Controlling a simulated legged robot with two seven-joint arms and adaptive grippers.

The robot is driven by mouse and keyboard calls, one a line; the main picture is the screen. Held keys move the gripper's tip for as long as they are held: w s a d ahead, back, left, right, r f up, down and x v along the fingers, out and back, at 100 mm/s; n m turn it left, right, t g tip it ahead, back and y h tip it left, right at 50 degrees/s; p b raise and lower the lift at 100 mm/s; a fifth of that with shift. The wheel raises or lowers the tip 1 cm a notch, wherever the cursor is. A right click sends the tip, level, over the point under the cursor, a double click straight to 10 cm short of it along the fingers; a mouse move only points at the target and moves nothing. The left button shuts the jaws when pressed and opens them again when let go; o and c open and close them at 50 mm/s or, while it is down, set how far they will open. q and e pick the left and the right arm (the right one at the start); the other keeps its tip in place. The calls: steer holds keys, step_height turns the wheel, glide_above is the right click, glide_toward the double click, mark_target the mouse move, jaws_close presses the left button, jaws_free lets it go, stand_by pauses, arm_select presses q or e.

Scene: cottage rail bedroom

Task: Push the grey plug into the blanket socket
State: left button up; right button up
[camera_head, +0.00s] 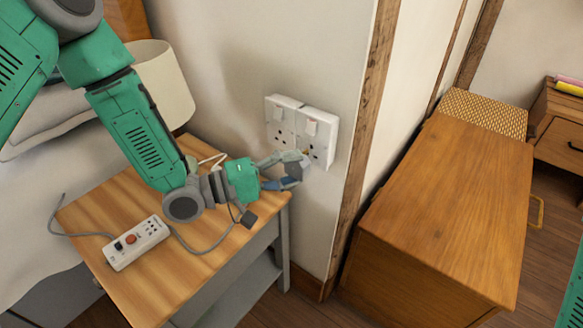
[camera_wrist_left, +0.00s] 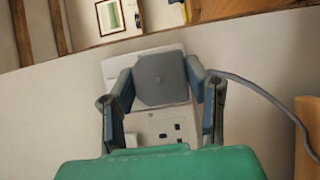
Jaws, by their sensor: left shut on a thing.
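My left gripper (camera_head: 291,166) is at the wall, in front of the right-hand plate of a white double wall socket (camera_head: 319,128). It is shut on the grey plug (camera_head: 294,171). In the left wrist view the plug (camera_wrist_left: 160,78) sits between the two fingers (camera_wrist_left: 160,90), its flat back towards the camera. The white socket plate (camera_wrist_left: 160,127) shows behind and below it, with dark holes. I cannot tell whether the plug's pins touch the socket. No readable label shows which outlet is the blanket socket. My right gripper is out of view.
A wooden bedside table (camera_head: 123,291) stands below, with a white power strip (camera_head: 137,242) on it. A grey cable (camera_wrist_left: 265,92) runs right in the wrist view. A timber post (camera_head: 362,130) and wooden chest (camera_head: 450,190) stand right.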

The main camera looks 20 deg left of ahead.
arm_select(q)
steer(key=shift+r+p, duration=0.1)
steer(key=shift+p, duration=0.5)
stand_by(1.1)
steer(key=shift+w+d, duration=0.3)
steer(key=shift+w, duration=0.55)
steer(key=shift+w+d, duration=0.3)
steer(key=shift+w, duration=0.55)
steer(key=o, duration=1.1)
steer(key=shift+c, duration=0.2)
